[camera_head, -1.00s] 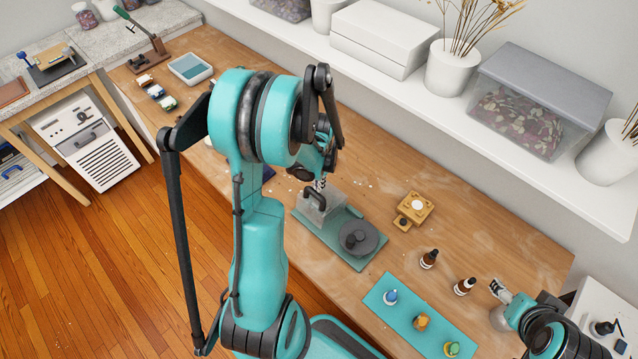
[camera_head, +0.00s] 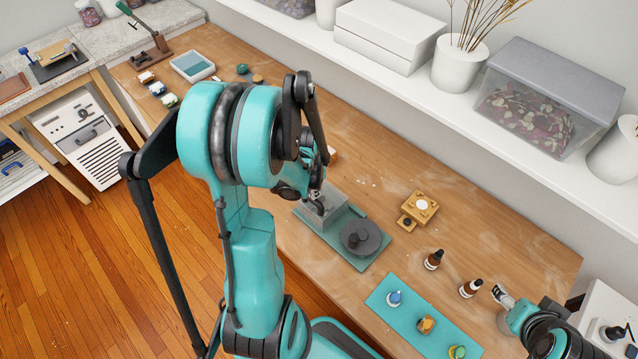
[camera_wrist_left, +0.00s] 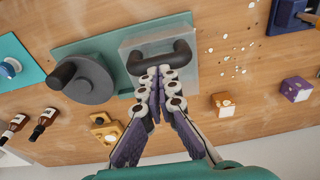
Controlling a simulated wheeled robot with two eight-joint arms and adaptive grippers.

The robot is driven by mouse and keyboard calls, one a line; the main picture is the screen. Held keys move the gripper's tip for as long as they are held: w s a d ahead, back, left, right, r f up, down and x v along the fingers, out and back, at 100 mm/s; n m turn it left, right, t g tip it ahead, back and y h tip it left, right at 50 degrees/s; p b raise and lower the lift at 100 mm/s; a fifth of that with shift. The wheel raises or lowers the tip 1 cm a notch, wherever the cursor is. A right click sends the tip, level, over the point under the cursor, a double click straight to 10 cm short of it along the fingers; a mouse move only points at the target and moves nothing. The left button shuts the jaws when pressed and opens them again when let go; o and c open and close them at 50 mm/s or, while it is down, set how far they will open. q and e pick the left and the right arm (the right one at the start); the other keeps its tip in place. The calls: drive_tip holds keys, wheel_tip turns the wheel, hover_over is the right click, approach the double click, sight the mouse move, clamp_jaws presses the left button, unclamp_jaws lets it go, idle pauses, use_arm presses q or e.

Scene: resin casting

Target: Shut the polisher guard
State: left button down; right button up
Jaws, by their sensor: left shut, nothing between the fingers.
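The polisher stands on the bench with a teal base (camera_head: 378,262), a dark round disc (camera_head: 366,240) and a see-through grey guard (camera_head: 332,214). The guard sits at the left end of the base, and the disc beside it is uncovered. In the left wrist view the guard (camera_wrist_left: 187,78) has a dark bar handle (camera_wrist_left: 180,54), and the disc (camera_wrist_left: 90,88) is left of it. My left gripper (camera_wrist_left: 158,72) is shut and empty, its fingertips at the handle; contact cannot be told. It also shows in the head view (camera_head: 318,206). My right gripper (camera_head: 499,292) is far right, its fingers too small to judge.
A yellow block (camera_head: 421,205) stands behind the polisher. Two brown dropper bottles (camera_head: 433,260) and a teal mat (camera_head: 379,296) with small coloured items are to the right. A shelf (camera_head: 400,90) runs along the wall.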

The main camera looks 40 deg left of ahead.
use_arm(q)
wheel_tip(320, 180, up, 13)
drive_tip(key=p, duration=0.4)
drive_tip(key=shift+w, duration=0.15)
drive_tip(key=shift+d, duration=0.15)
drive_tip(key=s+d+f+t+b, duration=0.2)
drive_tip(key=d+f+t+b, duration=0.1)
drive_tip(key=d+b, duration=0.4)
drive_tip(key=s+d+f+n+t+b, duration=0.1)
drive_tip(key=s+d+f+t+b, duration=0.1)
drive_tip(key=d+b, duration=0.6)
drive_tip(key=d+f, duration=0.1)
drive_tip(key=d, duration=0.2)
drive_tip(key=shift+f+t, duration=0.15)
drive_tip(key=shift+t, duration=0.25)
